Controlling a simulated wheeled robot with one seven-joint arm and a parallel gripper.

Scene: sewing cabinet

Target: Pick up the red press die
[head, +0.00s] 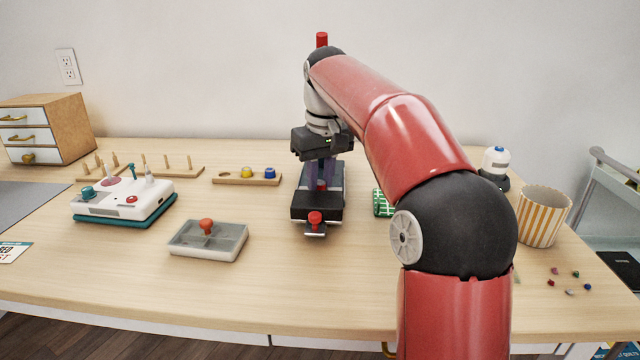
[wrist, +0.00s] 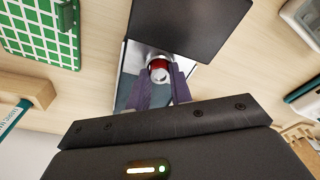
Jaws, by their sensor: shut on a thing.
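The red press die (wrist: 159,71) shows in the wrist view as a small red cylinder with a pale metallic end, between my two purple fingers. My gripper (wrist: 160,88) is shut on it, pointing down over the dark press (head: 318,207). In the head view my gripper (head: 322,180) stands at the press, and the die in it cannot be made out. The die is over or at the press's pale bed; I cannot tell whether it touches.
A wooden rack (head: 222,179) with a yellow die (head: 246,172) and a blue die (head: 270,173) lies left of the press. A grey tray (head: 185,240) with a red knob is front left. A green gridded thing (wrist: 30,40) lies close on the right. A striped cup (head: 543,215) stands far right.

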